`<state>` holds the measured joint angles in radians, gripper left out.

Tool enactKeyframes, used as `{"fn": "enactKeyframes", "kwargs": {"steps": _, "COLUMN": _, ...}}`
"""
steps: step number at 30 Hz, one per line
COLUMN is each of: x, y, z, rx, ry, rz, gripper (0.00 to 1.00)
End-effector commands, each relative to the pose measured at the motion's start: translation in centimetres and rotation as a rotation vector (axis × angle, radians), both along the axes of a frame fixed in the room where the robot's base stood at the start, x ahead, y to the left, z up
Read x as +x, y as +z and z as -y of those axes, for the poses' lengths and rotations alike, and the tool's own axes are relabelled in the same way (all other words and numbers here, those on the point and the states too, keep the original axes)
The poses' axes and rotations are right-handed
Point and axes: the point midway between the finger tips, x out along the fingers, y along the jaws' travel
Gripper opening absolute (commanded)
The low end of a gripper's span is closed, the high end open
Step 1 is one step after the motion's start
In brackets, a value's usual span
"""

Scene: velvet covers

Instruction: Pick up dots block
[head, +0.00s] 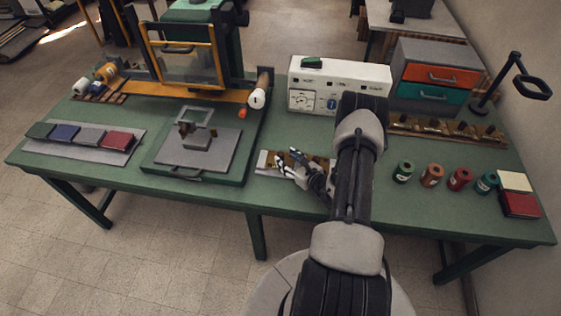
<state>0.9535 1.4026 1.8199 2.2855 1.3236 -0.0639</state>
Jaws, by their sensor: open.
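My gripper (284,166) is low over the front middle of the green table. Its fingers point left and are open, with nothing seen between them. A light grey plate (263,160) lies beside and partly behind the gripper. Several small brass-coloured blocks (297,158) stand on it, close to the fingers and partly hidden by my gripper and arm. They are too small to tell which one carries dots, or whether the fingers touch any.
A green-based press plate (161,176) lies left of the gripper. A white instrument box (340,75) stands behind it. Several spools (403,171) stand to the right, near a red pad (520,205). Coloured covers (118,140) lie at far left. The front strip is clear.

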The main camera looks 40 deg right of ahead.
Motion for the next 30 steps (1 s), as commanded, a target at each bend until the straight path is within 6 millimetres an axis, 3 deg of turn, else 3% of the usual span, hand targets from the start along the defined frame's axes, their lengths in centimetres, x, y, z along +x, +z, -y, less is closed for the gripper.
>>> {"fn": "enactKeyframes", "kwargs": {"steps": 9, "x": 4.2, "y": -1.2, "z": 0.0, "rx": -0.001, "ry": 0.003, "rz": 0.000, "gripper": 0.47}}
{"fn": "enactKeyframes", "kwargs": {"steps": 17, "x": 4.5, "y": -1.3, "z": 0.1, "rx": 0.000, "ry": 0.001, "rz": 0.000, "gripper": 0.47}}
{"fn": "enactKeyframes", "kwargs": {"steps": 30, "x": 4.5, "y": -1.3, "z": 0.1, "rx": 0.000, "ry": 0.001, "rz": 0.000, "gripper": 0.19}}
